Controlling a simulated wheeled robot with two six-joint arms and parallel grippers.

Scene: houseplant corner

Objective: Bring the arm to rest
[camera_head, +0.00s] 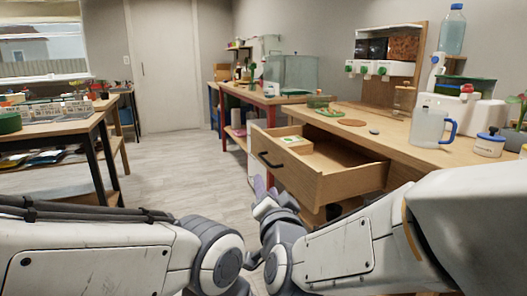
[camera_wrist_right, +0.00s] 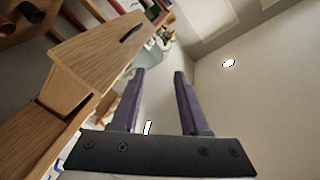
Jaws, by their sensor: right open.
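My right gripper (camera_head: 264,188) shows small in the head view, in front of the open drawer (camera_head: 318,188). In the right wrist view my right gripper (camera_wrist_right: 160,75) has its two dark fingers spread apart, with nothing between them. The drawer front (camera_wrist_right: 110,55) fills the left of that view, beside the fingers, and I see no contact. My left arm crosses the lower left of the head view. Its gripper does not show.
A red-legged table (camera_head: 272,112) stands behind. A bench (camera_head: 60,127) stands at left. The floor (camera_head: 180,165) between is clear.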

